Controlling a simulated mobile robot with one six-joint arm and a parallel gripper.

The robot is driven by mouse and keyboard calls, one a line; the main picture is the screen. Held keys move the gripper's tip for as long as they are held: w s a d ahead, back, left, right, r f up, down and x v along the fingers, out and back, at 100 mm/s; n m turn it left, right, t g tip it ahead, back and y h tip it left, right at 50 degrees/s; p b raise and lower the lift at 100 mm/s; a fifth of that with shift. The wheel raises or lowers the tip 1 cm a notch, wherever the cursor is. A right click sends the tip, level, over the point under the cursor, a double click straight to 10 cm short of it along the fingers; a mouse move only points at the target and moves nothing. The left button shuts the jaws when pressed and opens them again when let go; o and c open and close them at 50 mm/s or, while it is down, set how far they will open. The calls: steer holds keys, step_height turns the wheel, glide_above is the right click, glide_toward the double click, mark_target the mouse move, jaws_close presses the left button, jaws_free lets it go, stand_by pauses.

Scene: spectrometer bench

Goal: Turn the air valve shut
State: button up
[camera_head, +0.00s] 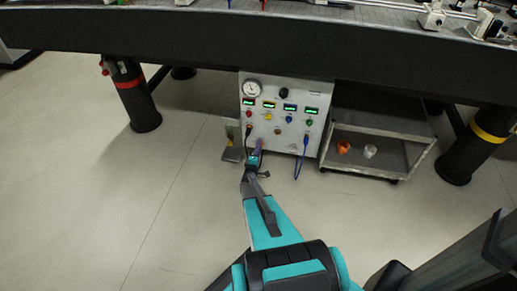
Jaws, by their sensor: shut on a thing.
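A grey control box (272,146) stands on the floor under the bench, with a round gauge (252,88), several lit displays and coloured knobs on its front. My gripper (257,151) is at the lower left of this front, its jaws closed around a small purple part (259,143), which looks like the air valve's handle. The gripper hides much of this part, and its exact angle is too small to tell. A black cable (248,134) hangs from the box just left of the gripper.
A blue cable (304,152) loops down at the box's right. A grey cart (385,127) beside it holds an orange cup (343,147) and a white cup (370,151). Bench legs stand left (138,112) and right (466,163). The floor at left is clear.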

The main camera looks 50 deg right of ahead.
steer(key=shift+s+d, duration=0.15)
steer(key=shift+d, duration=0.05)
steer(key=o, duration=0.9)
steer(key=shift+o, duration=0.8)
steer(key=shift+a, duration=0.1)
steer(key=shift+a, duration=0.15)
steer(key=v, duration=1.3)
steer(key=shift+a+p, duration=0.2)
steer(key=shift+p, duration=0.25)
steer(key=shift+s, duration=0.1)
